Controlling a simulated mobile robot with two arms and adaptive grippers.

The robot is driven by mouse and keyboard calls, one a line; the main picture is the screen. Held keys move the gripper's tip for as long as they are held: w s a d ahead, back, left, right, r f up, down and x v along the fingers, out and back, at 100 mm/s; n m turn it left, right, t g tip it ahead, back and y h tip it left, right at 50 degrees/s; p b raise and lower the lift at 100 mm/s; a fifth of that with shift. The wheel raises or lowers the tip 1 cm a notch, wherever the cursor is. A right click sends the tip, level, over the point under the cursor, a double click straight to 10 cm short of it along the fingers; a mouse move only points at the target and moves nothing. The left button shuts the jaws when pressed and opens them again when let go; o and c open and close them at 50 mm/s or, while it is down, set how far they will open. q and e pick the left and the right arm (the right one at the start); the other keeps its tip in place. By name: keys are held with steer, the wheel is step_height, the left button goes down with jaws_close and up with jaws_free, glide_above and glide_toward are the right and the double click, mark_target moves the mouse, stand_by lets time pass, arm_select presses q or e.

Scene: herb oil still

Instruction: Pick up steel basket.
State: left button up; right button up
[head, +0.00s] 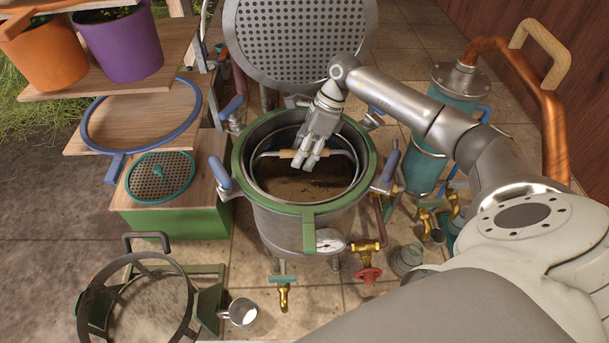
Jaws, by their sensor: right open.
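The steel basket (300,187) sits inside the open still pot (307,225), below its green rim. Its bail handle (284,154), with a light wooden grip, stands across the basket's opening. The inside of the basket looks dark and brown. My right gripper (311,159) points down over the pot from the upper right. Its fingers are open at the right end of the wooden grip, and they hide part of the handle. I cannot tell whether they touch it. My left gripper is not in view.
A perforated steel disc (298,35) stands behind the pot. Blue-handled clamps (219,172) stick out around its rim. A teal cylinder with a copper pipe (555,120) stands right. Wooden shelves with plant pots (133,45) are at left. A round framed stand (140,305) and metal cup (242,312) are in front.

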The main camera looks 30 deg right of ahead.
steer(key=shift+f+b, duration=0.25)
steer(key=shift+b, duration=0.15)
stand_by(0.4)
jaws_close()
steer(key=shift+w+r, duration=0.1)
steer(key=shift+r, duration=0.15)
steer(key=shift+w, duration=0.1)
